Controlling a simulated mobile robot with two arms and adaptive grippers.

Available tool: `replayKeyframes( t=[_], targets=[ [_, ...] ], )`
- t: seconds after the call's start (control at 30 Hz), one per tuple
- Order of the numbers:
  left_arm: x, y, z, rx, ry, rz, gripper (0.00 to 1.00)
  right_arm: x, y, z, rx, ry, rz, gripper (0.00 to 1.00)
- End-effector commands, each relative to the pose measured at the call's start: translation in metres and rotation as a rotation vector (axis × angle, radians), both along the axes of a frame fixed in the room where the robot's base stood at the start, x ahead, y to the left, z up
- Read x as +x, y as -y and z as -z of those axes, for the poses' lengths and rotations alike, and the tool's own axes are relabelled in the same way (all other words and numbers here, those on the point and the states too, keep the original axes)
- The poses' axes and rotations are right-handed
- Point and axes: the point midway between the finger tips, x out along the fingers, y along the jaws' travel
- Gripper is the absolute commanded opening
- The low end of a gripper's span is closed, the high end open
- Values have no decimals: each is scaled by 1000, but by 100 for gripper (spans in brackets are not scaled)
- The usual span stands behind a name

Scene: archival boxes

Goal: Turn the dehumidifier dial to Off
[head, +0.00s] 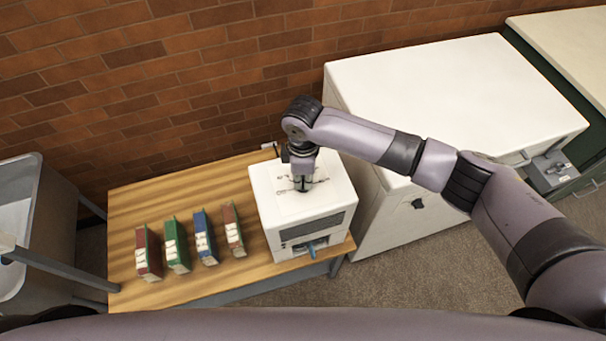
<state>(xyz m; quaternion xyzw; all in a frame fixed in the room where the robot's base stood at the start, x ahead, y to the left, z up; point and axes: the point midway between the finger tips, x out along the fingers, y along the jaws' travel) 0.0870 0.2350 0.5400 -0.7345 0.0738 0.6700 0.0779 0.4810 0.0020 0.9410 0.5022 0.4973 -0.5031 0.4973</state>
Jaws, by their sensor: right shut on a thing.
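The dehumidifier (335,213), a white box with a dark front grille, stands on the right part of a wooden table. Markings show on its white top panel. My right gripper (303,187) points down onto the middle of that top and is shut on the dial there. The dial itself is mostly hidden by the gripper, and I cannot tell which setting it points to. My left gripper is not in view.
Several red, green and blue archival boxes (204,239) stand in a row on the wooden table (128,205). A large white cabinet (450,95) is at the right. A grey cart (35,190) is at the left, and a brick wall is behind.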

Motion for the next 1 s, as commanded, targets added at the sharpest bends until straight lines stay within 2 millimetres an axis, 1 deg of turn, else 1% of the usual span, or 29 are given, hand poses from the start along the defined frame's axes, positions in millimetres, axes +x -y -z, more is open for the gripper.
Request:
replayKeyframes(
  t=[0.2, 0.4, 0.6, 1.0],
  targets=[
    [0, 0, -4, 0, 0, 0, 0, 0, 0, -1, 1, 1, -162, 0],
    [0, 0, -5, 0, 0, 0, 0, 0, 0, 0, 1, 1, -266, 0],
    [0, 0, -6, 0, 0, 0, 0, 0, 0, 0, 2, 1, -322, 0],
    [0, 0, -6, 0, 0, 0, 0, 0, -1, 0, 2, 2, -342, 0]
  ],
)
